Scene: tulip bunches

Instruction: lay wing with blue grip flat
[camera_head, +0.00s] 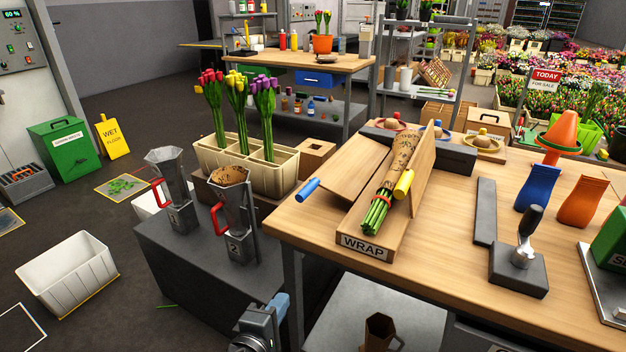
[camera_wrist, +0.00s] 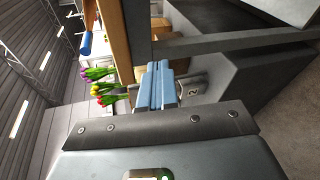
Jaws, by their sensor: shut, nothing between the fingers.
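The wrapping stand (camera_head: 365,247), marked WRAP, sits on the wooden table. Its left wing (camera_head: 343,165) lies folded outward to the left and looks flat or nearly so, with the blue grip (camera_head: 307,189) at its outer edge near the table's edge. The right wing (camera_head: 424,165) stands up steeply, with the yellow grip (camera_head: 403,184) on it. Tulips wrapped in brown paper (camera_head: 391,178) lie between the wings, green stems toward the front. My gripper (camera_wrist: 157,85) is shut and empty, low in front of the table and apart from the stand.
A stamp with a dark handle (camera_head: 524,240) and orange and blue holders (camera_head: 537,188) are on the table's right. An empty white bin (camera_head: 66,275) is on the floor.

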